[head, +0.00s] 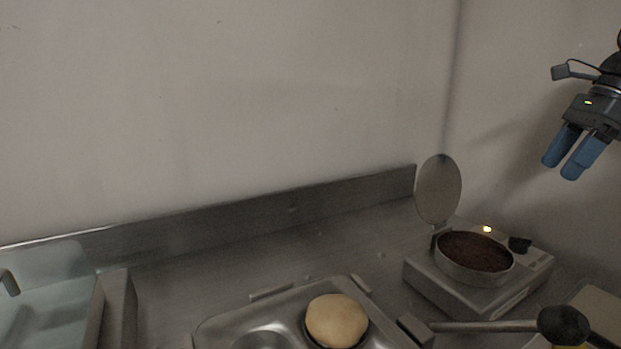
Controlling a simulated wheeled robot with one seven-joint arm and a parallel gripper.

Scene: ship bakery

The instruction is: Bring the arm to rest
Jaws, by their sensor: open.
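My gripper (568,168) hangs in the air at the upper right of the head view, above and to the right of the round-pan appliance. Its two blue fingers point down and a little left, with a narrow gap between them. Nothing shows between the fingers. The rest of my arm runs out of the picture at the right edge.
A steel counter (200,268) holds an appliance (470,290) with a dark-filled round pan and raised lid (438,189). A pale dough ball (336,320) sits in a metal tray (285,296). A dark-headed tool (562,325) lies front right. A glass-like case (45,290) stands left.

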